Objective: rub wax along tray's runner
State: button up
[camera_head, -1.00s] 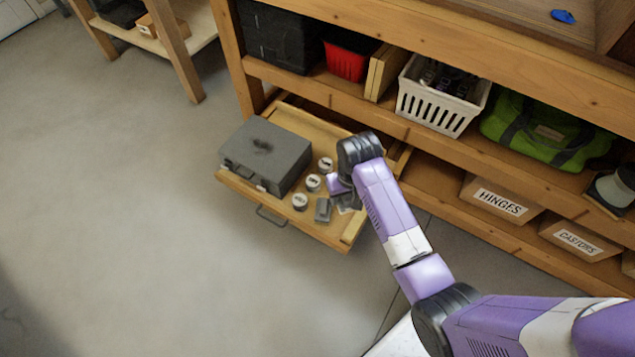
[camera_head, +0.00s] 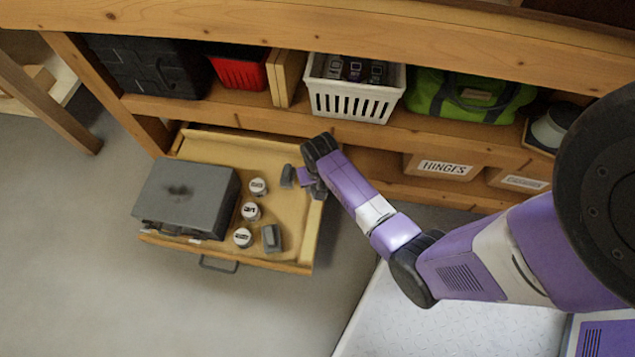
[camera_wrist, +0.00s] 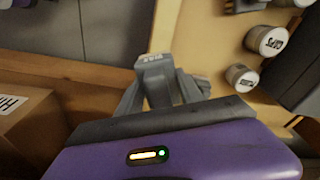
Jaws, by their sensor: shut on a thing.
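The wooden tray (camera_head: 288,264) is pulled out from under the bench's lower shelf. Its right side wall (camera_head: 314,232), where the runner would be, shows as a pale strip; it also shows in the wrist view (camera_wrist: 166,27). My gripper (camera_head: 318,188) is at this right side, about midway along. In the wrist view my gripper (camera_wrist: 160,92) is shut on a small grey block of wax (camera_wrist: 153,66) with lettering on its end. The wax appears over or beside the side wall; I cannot tell whether it touches. In the head view my gripper hides it.
The tray holds a grey metal box (camera_head: 187,190), three tins (camera_head: 250,211) and a grey block (camera_head: 271,238) at its front right. A HINGES box (camera_head: 440,167) stands on the low shelf to the right. Open floor (camera_head: 90,280) lies in front and left.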

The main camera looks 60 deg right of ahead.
jog(key=shift+f+b, duration=2.85)
jog(key=shift+f+b, duration=0.6)
jog(key=shift+f, duration=0.4)
jog(key=shift+w+d+r, duration=0.1)
jog(key=shift+w+d, duration=0.2)
jog(key=shift+d, duration=0.45)
jog(key=shift+w+d+r, duration=0.1)
jog(key=shift+w+d, duration=0.15)
jog(key=shift+d, duration=0.45)
jog(key=shift+w+d+f, duration=0.1)
jog(key=shift+w+d, duration=0.2)
jog(key=shift+d, duration=0.45)
jog(key=shift+w+d+f, duration=0.1)
jog(key=shift+w+d, duration=0.15)
jog(key=shift+d, duration=0.5)
jog(key=shift+a, duration=0.1)
jog(key=shift+s+a+r+p, duration=0.1)
jog(key=shift+s+a+p, duration=0.15)
jog(key=shift+a+p, duration=0.35)
jog(key=shift+s+a+r+p, duration=0.1)
jog(key=shift+s+a+p, duration=0.15)
jog(key=shift+a+p, duration=0.3)
jog(key=shift+s+a+f+p, duration=0.1)
jog(key=shift+s+a+p, duration=0.25)
jog(key=shift+a+p, duration=0.4)
jog(key=shift+s+a+p, duration=0.3)
jog(key=shift+a+p, duration=0.15)
jog(key=shift+a, duration=0.6)
